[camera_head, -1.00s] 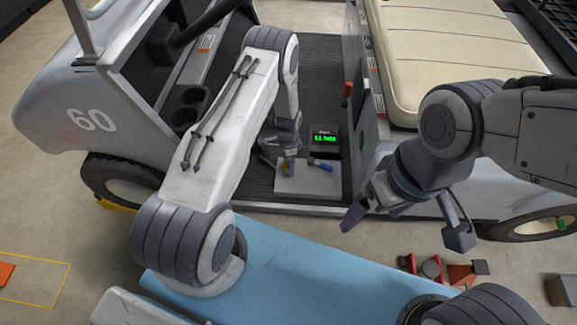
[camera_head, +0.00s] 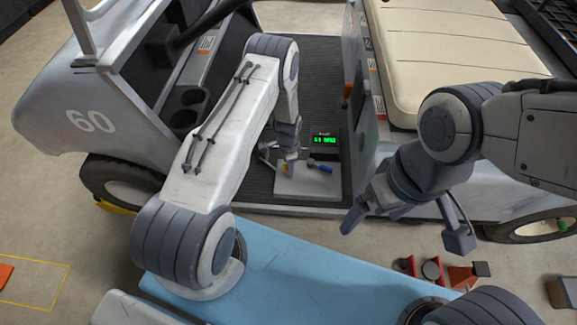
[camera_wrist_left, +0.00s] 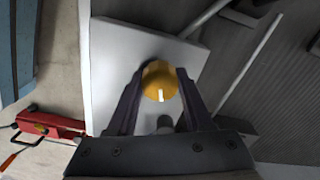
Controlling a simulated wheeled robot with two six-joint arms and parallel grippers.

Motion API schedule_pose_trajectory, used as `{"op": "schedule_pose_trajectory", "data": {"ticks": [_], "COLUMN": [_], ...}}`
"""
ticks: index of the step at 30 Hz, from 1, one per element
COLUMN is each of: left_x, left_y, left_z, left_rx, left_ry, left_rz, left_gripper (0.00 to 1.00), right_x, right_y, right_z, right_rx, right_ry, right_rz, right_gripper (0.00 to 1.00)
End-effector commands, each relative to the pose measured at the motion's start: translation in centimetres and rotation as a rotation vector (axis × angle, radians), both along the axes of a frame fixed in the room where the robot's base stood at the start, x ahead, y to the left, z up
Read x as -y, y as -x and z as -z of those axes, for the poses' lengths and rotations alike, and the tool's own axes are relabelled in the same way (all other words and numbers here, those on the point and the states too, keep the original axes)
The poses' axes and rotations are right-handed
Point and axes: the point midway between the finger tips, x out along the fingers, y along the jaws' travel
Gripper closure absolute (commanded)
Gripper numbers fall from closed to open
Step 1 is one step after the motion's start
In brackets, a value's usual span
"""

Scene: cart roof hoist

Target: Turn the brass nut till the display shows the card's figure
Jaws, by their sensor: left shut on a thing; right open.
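The brass nut (camera_wrist_left: 160,80) is a round yellow knob with a white mark on its face, over a pale plate (camera_wrist_left: 111,60). My left gripper (camera_wrist_left: 158,92) is shut on it, with a dark finger on each side. In the head view my left gripper (camera_head: 290,152) reaches down to the plate inside the cart, and little of the nut shows. The black display (camera_head: 323,141) stands behind the plate with green characters too small to read surely. My right gripper (camera_head: 405,222) is open and empty in front of the cart. I cannot make out the card.
A blue-handled item (camera_head: 320,168) lies on the plate's right side. The cart's seat (camera_head: 440,45) is at the upper right. A blue bench top (camera_head: 300,275) is in front. Red and dark items (camera_head: 440,268) lie on the floor to the right.

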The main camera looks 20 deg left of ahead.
Motion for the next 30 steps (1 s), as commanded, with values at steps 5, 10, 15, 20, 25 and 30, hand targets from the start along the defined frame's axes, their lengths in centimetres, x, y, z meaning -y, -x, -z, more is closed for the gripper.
{"op": "schedule_pose_trajectory", "data": {"ticks": [5,10,15,20,25,30], "left_x": [0.02,0.02,0.02,0.03,0.04,0.04], "left_y": [0.04,0.05,0.06,0.07,0.08,0.09], "left_z": [-0.03,-0.03,-0.03,-0.04,-0.04,-0.04], "left_rx": [-0.001,-0.001,-0.003,-0.003,-0.003,-0.003], "left_ry": [0.000,0.000,0.000,0.000,0.000,-0.001], "left_rz": [-0.093,-0.231,-0.392,-0.544,-0.705,-0.860], "left_gripper": [1.00,1.00,1.00,1.00,1.00,1.00], "right_x": [0.00,0.00,-0.01,0.00,0.00,0.00], "right_y": [0.00,0.00,0.00,-0.01,0.00,0.00], "right_z": [0.02,0.04,0.07,0.09,0.10,0.12], "right_rx": [0.000,0.000,0.000,0.000,0.000,0.000], "right_ry": [0.000,0.000,0.000,0.000,0.000,0.000], "right_rz": [0.000,0.000,0.000,0.000,0.000,0.000], "right_gripper": [0.00,0.00,0.00,0.00,0.00,0.00]}}
